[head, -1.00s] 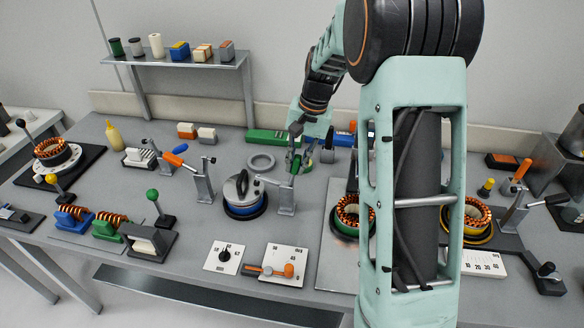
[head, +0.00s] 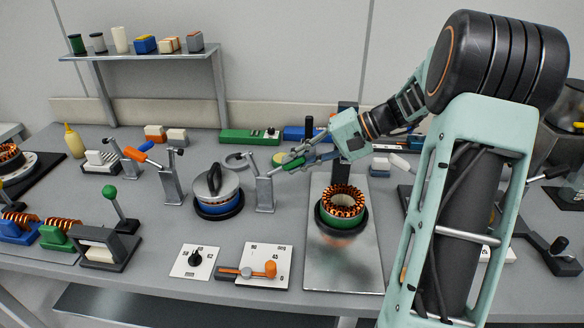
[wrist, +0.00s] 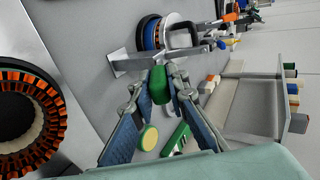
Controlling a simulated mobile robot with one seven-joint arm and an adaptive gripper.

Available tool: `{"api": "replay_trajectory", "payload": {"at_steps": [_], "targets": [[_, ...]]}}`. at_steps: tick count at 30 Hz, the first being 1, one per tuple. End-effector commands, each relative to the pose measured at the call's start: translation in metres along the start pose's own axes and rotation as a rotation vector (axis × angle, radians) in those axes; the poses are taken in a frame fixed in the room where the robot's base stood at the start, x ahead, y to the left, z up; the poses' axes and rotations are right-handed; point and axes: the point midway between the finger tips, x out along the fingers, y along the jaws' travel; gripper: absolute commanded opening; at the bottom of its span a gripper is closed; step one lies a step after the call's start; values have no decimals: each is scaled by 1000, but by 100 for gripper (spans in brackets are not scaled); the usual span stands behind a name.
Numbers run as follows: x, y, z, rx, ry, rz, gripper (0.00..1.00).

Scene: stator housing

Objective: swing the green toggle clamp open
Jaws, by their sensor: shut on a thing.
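The green toggle clamp stands on a grey metal post (head: 265,194) just right of the round housing with a silver lid (head: 215,184). My gripper (head: 293,162) is shut on the clamp's green handle, which reaches out to the right from the post top. In the wrist view the green handle (wrist: 160,84) sits between the two fingertips of my gripper (wrist: 161,78). The clamp's thin bar (head: 249,160) slants up and left from the post top. I cannot tell whether it touches the lid. My fingers partly hide the handle in the head view.
An orange-handled clamp (head: 169,183) stands left of the housing. A copper-wound stator (head: 342,203) sits on a shiny plate (head: 343,262) to the right. A green box (head: 248,135) and a grey ring (head: 238,160) lie behind. Dial panels (head: 196,260) are in front.

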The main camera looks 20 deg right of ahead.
Motion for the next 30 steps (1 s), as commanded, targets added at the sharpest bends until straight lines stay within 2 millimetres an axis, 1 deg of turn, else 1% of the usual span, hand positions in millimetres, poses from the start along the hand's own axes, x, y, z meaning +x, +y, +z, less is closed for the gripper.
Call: {"api": "replay_trajectory", "payload": {"at_steps": [1,2,9,21,22,24,26,30], "targets": [[1,5,0,2,0,-17,0],[1,6,0,2,1,-25,0],[0,7,0,1,-2,-66,0],[0,7,1,2,-3,-69,0],[0,7,1,2,-3,-69,17],[0,7,1,2,-3,-69,25],[0,7,1,2,-3,-69,32],[0,6,1,2,-2,-70,32]]}}
